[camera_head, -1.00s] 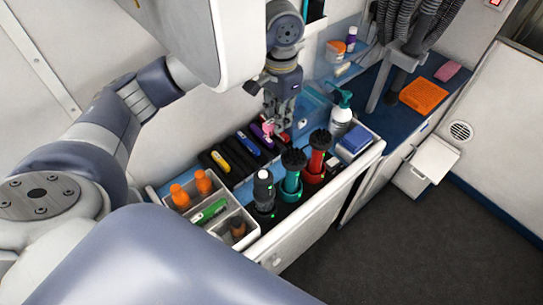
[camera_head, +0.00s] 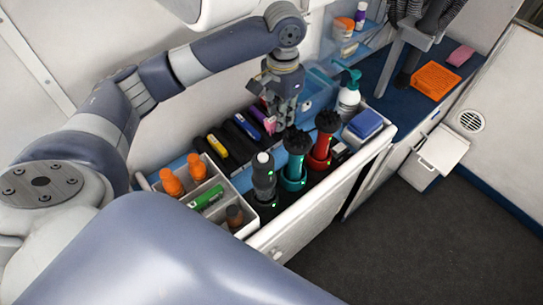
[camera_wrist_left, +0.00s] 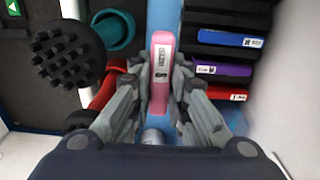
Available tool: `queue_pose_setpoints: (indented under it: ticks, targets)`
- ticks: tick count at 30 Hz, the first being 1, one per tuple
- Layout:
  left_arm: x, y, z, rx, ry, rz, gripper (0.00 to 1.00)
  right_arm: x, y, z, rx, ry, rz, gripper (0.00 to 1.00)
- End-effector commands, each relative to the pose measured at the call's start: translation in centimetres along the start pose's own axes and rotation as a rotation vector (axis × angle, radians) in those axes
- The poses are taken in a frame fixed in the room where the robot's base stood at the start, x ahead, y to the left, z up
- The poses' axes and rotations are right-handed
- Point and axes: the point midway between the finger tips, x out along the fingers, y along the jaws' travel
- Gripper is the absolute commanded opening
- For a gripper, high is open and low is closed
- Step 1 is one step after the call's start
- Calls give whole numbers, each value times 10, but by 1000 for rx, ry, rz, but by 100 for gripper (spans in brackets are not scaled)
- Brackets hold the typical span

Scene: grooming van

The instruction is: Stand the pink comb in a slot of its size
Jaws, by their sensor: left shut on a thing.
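My left gripper (camera_head: 273,113) is shut on the pink comb (camera_head: 269,124) above the right end of the black comb rack (camera_head: 230,147). In the left wrist view the pink comb (camera_wrist_left: 161,50) stands between the fingers of my left gripper (camera_wrist_left: 160,78), its label reading "SIZE S". The rack (camera_wrist_left: 215,52) is to its right there, with a blue comb (camera_wrist_left: 230,39), a purple comb (camera_wrist_left: 222,70) and a red comb (camera_wrist_left: 226,94) in it. A yellow comb (camera_head: 217,146) shows in the rack in the head view. The pink comb's lower end is hidden. My right gripper is not in view.
Black (camera_head: 263,176), teal (camera_head: 297,155) and red (camera_head: 323,140) upright tools stand in front of the rack. A white divided tray (camera_head: 240,222) with orange bottles is at left. A spray bottle (camera_head: 348,98) and a blue box (camera_head: 365,123) stand at right.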

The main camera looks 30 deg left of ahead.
Motion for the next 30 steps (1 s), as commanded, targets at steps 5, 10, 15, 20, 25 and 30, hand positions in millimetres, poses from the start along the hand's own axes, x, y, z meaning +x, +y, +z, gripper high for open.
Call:
queue_pose_setpoints:
  ticks: [5, 10, 15, 20, 25, 30]
  targets:
    - [41, 0, 0, 0, 0, -1, 0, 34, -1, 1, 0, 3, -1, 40]
    - [52, 0, 0, -1, 0, 0, 0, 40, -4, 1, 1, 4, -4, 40]
    - [78, 0, 1, 0, -4, 0, 0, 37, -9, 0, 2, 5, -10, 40]
    - [97, 0, 0, 0, -2, 0, 0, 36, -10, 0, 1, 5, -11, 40]
    - [120, 0, 1, 0, -3, -1, 0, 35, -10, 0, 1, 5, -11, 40]
    - [144, 0, 0, 1, 0, -1, 0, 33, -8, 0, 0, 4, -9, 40]
